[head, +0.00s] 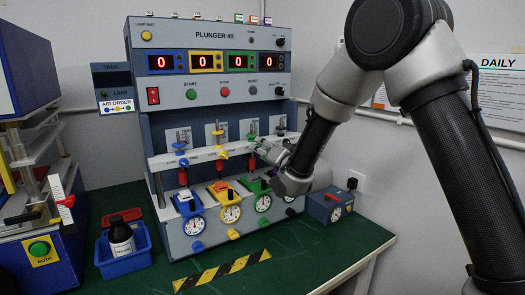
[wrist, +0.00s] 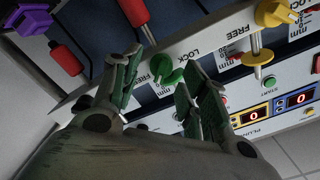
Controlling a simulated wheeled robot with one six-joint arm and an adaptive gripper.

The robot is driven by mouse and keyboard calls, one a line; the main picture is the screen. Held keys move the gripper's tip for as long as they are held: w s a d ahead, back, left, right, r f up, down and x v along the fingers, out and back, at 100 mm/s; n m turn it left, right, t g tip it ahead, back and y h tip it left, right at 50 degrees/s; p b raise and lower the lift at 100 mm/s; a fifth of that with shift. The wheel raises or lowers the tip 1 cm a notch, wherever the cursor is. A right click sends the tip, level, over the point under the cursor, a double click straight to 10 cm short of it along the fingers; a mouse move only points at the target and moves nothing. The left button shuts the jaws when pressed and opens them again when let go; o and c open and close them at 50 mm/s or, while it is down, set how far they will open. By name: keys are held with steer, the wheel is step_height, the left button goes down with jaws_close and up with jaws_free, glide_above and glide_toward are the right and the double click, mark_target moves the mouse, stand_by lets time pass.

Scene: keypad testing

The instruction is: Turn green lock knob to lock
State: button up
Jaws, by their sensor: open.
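The green lock knob (wrist: 161,66) shows in the wrist view on a white strip printed with LOCK and FREE. A green part extends from it toward the right finger; its exact setting is hard to read. My gripper (wrist: 166,70) is open, with one finger on each side of the knob. I cannot tell whether either finger touches it. In the head view, my gripper (head: 268,156) is at the green station of the plunger machine (head: 215,110). A green piece (head: 251,137) shows just above it there.
Blue, yellow and green stations with round dials line the machine's front. A blue tray (head: 118,262) with a dark bottle stands left on the green table (head: 290,262).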

steer(key=shift+w+a, duration=0.1)
steer(key=shift+w, duration=0.05)
jaws_close()
steer(key=shift+n, duration=0.3)
steer(key=shift+s+a+n, duration=0.1)
steer(key=shift+a+n, duration=0.05)
steer(key=shift+n, duration=4.15)
steer(key=shift+s+a+n, duration=0.1)
steer(key=shift+n, duration=4.2)
